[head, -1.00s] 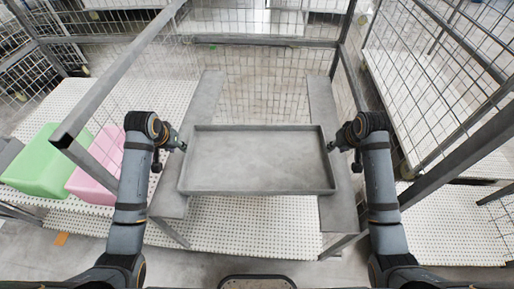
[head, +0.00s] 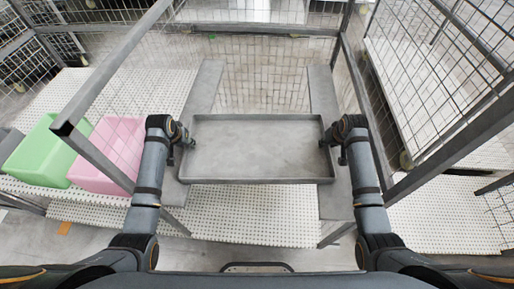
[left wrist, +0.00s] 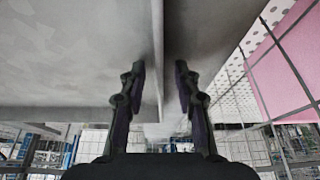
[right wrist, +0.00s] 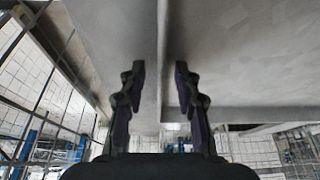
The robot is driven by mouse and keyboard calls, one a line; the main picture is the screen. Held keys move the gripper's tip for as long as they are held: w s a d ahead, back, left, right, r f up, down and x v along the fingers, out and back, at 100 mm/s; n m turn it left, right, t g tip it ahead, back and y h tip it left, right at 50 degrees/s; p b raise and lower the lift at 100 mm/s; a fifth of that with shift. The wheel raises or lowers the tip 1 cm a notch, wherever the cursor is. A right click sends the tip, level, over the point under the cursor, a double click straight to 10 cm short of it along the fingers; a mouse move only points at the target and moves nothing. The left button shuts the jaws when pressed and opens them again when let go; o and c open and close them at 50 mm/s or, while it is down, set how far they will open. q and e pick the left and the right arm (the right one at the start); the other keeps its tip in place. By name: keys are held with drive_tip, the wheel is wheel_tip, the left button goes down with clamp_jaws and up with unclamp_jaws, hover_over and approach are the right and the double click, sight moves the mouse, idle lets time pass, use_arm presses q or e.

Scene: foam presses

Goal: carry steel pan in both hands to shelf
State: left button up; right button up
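The steel pan (head: 258,148) is a wide, shallow grey tray. It lies level across two grey metal strips, the left one (head: 203,92) and the right one (head: 324,92). My left gripper (head: 189,144) is at the pan's left rim. In the left wrist view its open fingers (left wrist: 160,68) stand either side of the rim, with gaps showing. My right gripper (head: 326,144) is at the right rim. In the right wrist view its open fingers (right wrist: 160,68) likewise straddle the rim, apart from it. The pan's underside contact is hidden.
A grey frame post (head: 110,82) slants beside my left arm, and mesh panels (head: 440,60) stand on the right. A pink bin (head: 112,155) and a green bin (head: 42,150) sit at left on a white perforated shelf (head: 240,218).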

use_arm(q)
drive_tip(key=shift+w+f, duration=0.2)
drive_tip(key=shift+f, duration=0.1)
use_arm(e)
drive_tip(key=shift+w+f, duration=0.2)
drive_tip(key=shift+f, duration=0.1)
use_arm(q)
clamp_jaws()
use_arm(e)
clamp_jaws()
use_arm(q)
drive_tip(key=shift+r, duration=0.1)
use_arm(e)
drive_tip(key=shift+r, duration=0.1)
